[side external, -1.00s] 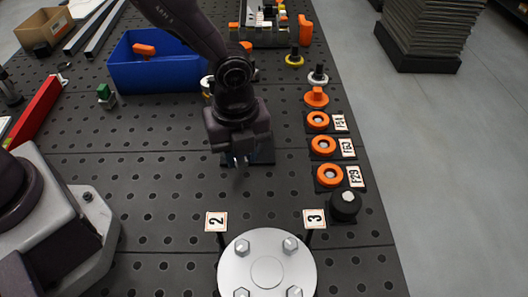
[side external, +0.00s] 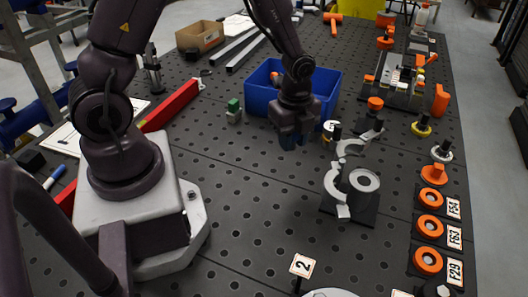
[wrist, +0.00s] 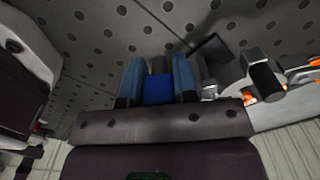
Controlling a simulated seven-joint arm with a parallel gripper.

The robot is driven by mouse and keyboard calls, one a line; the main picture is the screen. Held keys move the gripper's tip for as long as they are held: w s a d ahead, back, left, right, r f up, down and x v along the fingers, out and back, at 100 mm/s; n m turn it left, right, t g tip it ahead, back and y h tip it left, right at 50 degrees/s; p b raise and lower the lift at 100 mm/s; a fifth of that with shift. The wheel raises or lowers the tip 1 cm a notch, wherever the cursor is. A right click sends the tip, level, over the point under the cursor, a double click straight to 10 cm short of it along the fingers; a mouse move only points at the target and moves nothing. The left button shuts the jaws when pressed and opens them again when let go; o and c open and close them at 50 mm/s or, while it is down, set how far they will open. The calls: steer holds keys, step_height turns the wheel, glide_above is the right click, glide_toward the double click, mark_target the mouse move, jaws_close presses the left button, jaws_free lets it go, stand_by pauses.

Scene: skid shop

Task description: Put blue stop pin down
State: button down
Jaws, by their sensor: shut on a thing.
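My gripper (side external: 292,141) hangs over the dark perforated table, in front of the blue bin and left of the open grey clamp. In the wrist view, its two blue-grey fingers (wrist: 157,72) are shut on the blue stop pin (wrist: 157,90). The pin shows as a blue block with a dark round part beyond it. In the side view, the fingers mostly hide the pin. I cannot tell how far its lower end is from the table.
The blue bin (side external: 322,88) stands behind my gripper. The grey clamp (side external: 338,190) stands to the right with its arm raised. Orange rings (side external: 429,226) line the right edge. A small green-topped block (side external: 233,105) is at left. The perforated table (side external: 275,225) in front is clear.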

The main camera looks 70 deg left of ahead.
mark_target(262, 151)
steer(key=s+a+f+n, duration=0.25)
steer(key=a+n, duration=0.35)
steer(key=a, duration=0.6)
steer(key=shift+n, duration=0.8)
steer(key=f, duration=0.7)
steer(key=shift+a+f, duration=0.25)
steer(key=shift+f, duration=0.1)
steer(key=c, duration=0.9)
jaws_free()
steer(key=shift+f, duration=0.15)
